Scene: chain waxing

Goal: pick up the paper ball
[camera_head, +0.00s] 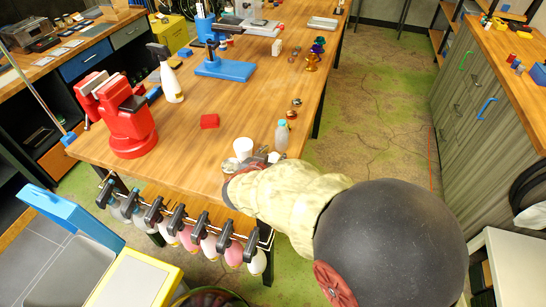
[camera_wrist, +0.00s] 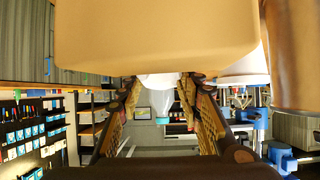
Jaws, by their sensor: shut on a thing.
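A small white lump, which looks like the paper ball (camera_head: 274,157), shows at the front edge of the wooden table, partly hidden by my gripper (camera_head: 262,158). In the wrist view, which looks upside down, the white paper ball (camera_wrist: 158,80) is between the two fingers of my gripper (camera_wrist: 165,95). My gripper is shut on it. Most of the ball is hidden by the tan surface at the top of that view. I cannot tell whether it touches the table.
A clear bottle with a teal cap (camera_head: 282,136) stands just behind the ball. A white cup (camera_head: 243,148) is close to its left. Clamped bulb-like items (camera_head: 208,246) line the front edge.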

